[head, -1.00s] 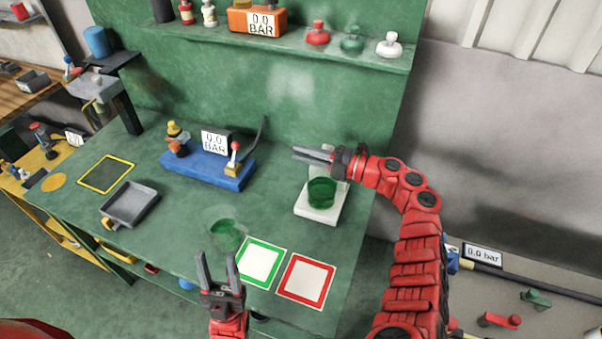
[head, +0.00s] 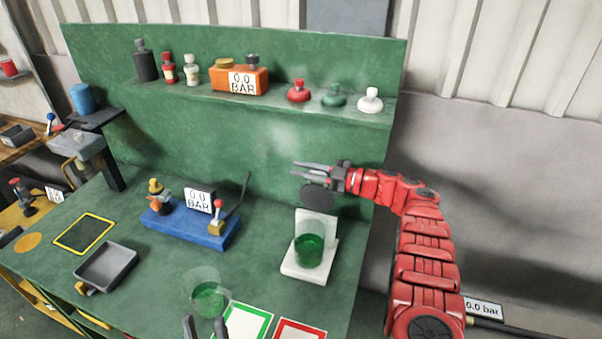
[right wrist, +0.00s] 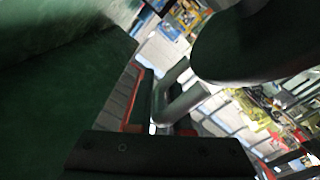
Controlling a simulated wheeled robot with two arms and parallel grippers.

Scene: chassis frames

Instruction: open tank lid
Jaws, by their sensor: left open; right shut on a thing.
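The tank (head: 309,247) is a clear vessel with green liquid on a white stand (head: 304,273), right of the bench's middle. The lid (head: 317,197) is a dark round disc, raised above the tank and apart from it. My right gripper (head: 296,169) is just above the lid and shut on it. In the right wrist view the dark lid (right wrist: 255,40) fills the upper right, with a grey bent handle (right wrist: 178,98) by the fingers; the exact grip is partly hidden. My left gripper (head: 206,326) is open and empty at the bottom edge, mostly cut off.
A clear beaker with green liquid (head: 209,298) stands close to my left gripper. Green-framed (head: 247,322) and red-framed (head: 300,330) mats lie at the front. A blue gauge unit (head: 190,228) and grey tray (head: 106,265) are further left. A shelf (head: 230,94) runs behind.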

